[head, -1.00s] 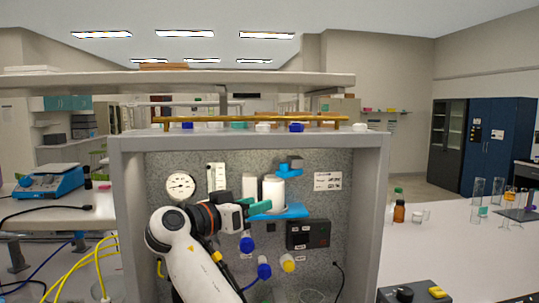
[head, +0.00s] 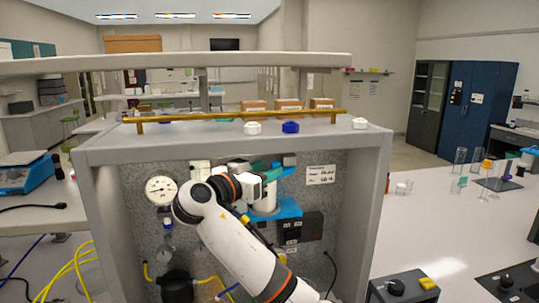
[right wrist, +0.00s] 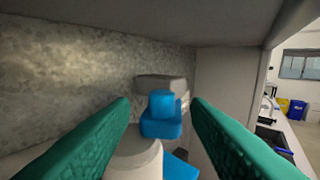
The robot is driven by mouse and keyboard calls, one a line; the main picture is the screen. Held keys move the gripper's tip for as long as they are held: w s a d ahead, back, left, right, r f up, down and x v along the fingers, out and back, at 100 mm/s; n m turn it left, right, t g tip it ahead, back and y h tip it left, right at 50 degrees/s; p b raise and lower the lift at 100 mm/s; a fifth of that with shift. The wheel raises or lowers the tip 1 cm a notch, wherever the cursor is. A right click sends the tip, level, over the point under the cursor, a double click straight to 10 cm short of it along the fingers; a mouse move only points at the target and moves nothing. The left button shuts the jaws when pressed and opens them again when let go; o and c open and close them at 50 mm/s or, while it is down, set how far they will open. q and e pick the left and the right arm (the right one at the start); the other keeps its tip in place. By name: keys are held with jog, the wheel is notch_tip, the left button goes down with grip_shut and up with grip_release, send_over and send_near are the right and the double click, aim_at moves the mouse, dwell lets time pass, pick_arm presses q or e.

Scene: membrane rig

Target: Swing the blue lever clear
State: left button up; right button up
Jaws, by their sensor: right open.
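The blue lever (right wrist: 161,122) is a stubby blue block with a raised knob, on a grey fitting by the back wall. A white cylinder (right wrist: 138,161) stands just in front of it, and part of a blue bracket (right wrist: 180,168) shows below. My right gripper (right wrist: 162,103) is open and empty, its green fingers on either side of the lever with gaps to both. In the head view my right gripper (head: 272,173) is at the cylinder's top, hiding most of the lever. The blue bracket (head: 288,208) shows below it. My left gripper is not in view.
The grey cabinet frame (head: 368,220) encloses the rig, with its side wall to the right and a top panel close above the gripper. A pressure gauge (head: 160,190) is at left and a black box (head: 312,226) at lower right. A brass rail (head: 220,117) runs along the top.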

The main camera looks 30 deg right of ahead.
jog(key=shift+p+x, duration=0.4)
jog(key=shift+x, duration=0.45)
jog(key=shift+d+r, duration=0.15)
jog(key=shift+d, duration=0.05)
grip_shut()
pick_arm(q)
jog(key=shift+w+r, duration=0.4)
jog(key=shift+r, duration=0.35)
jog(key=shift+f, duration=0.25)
